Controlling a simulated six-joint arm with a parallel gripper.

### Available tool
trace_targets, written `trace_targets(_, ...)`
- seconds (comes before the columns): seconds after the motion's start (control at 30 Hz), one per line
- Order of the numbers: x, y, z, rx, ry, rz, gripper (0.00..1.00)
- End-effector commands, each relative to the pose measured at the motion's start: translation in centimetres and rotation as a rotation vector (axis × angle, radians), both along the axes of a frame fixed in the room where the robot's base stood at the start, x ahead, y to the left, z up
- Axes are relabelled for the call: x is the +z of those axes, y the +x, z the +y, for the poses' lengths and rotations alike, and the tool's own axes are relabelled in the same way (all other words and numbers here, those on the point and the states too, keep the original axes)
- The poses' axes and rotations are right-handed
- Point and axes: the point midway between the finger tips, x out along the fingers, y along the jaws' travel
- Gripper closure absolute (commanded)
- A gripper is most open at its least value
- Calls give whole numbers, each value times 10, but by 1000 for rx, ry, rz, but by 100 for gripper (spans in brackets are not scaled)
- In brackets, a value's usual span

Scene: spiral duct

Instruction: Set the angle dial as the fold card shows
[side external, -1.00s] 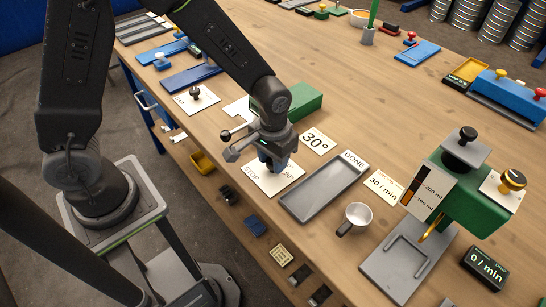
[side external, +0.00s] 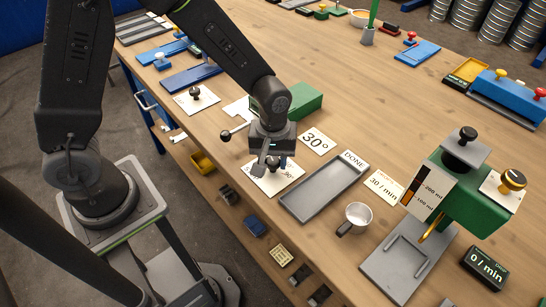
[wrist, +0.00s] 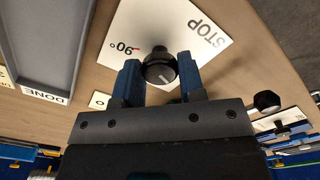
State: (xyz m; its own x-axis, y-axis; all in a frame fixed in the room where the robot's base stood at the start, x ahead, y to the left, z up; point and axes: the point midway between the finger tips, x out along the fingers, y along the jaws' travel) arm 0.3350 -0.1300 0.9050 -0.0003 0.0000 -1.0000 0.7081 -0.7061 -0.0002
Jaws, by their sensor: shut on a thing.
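The angle dial is a white plate (side external: 272,188) marked STOP and 90°, at the middle of the table's near edge. Its round black knob (wrist: 160,72) carries a pale pointer line, seen in the wrist view. My gripper (wrist: 159,75) is over the plate with its two blue jaws shut on the knob, one on each side. In the side view my gripper (side external: 272,166) hides much of the knob and the scale. The fold card (side external: 317,141) reads 30° and lies just behind the plate.
A grey DONE tray (side external: 325,187) lies right of the plate. A green block (side external: 298,102) stands behind it.

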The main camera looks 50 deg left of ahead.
Motion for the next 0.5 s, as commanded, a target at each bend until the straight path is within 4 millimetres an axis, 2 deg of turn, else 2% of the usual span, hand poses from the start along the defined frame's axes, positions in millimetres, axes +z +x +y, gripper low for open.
trace_targets(0.47,0,0,0,17,-1,-1,87)
trace_targets(0.5,0,0,0,17,-1,-1,62)
